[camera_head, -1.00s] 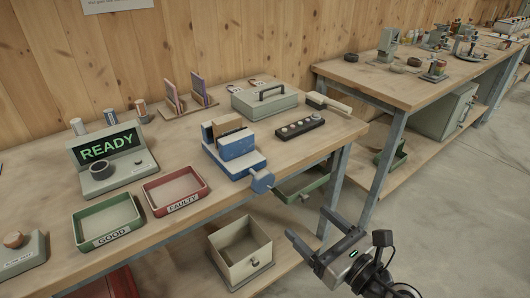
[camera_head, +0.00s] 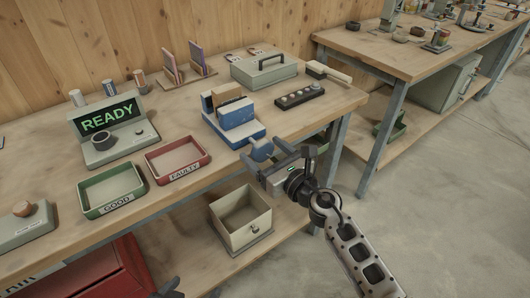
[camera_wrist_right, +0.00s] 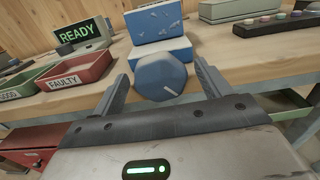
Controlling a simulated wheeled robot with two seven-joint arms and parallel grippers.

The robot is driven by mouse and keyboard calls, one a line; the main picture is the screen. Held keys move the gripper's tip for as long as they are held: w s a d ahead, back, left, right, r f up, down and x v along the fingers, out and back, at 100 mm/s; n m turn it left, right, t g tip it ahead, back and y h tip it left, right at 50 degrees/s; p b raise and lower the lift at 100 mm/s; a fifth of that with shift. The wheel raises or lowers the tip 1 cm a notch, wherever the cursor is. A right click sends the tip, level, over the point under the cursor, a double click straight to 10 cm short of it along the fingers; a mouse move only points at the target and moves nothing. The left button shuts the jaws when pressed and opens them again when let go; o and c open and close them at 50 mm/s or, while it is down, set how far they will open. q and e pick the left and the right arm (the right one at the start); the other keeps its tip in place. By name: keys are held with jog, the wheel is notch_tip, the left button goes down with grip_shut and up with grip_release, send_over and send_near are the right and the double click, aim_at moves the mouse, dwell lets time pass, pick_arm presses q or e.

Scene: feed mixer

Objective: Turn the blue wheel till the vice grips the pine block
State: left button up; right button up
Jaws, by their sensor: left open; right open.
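The blue vice (camera_head: 236,116) stands at the front edge of the bench. The brown pine block (camera_head: 227,93) sits between its jaws; I cannot tell whether there is a gap. The blue wheel (camera_head: 262,149) sticks out from the vice's front, past the bench edge. In the right wrist view the wheel (camera_wrist_right: 165,78) shows a white mark pointing to the lower right. My right gripper (camera_wrist_right: 160,86) is open, with one finger on each side of the wheel; contact is not clear. My left gripper (camera_head: 168,288) shows only partly at the bottom edge of the head view.
A red FAULTY tray (camera_head: 177,174) and a green GOOD tray (camera_head: 84,211) lie left of the vice. A dark strip with knobs (camera_head: 300,96) and a grey case (camera_head: 263,84) are behind and right. An open box (camera_head: 240,240) stands below the bench.

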jog(key=shift+w, duration=0.1)
jog(key=c, duration=1)
jog(key=shift+m, duration=0.7)
jog(key=o, duration=1)
jog(key=v, duration=1.6)
jog(key=shift+b, duration=0.35)
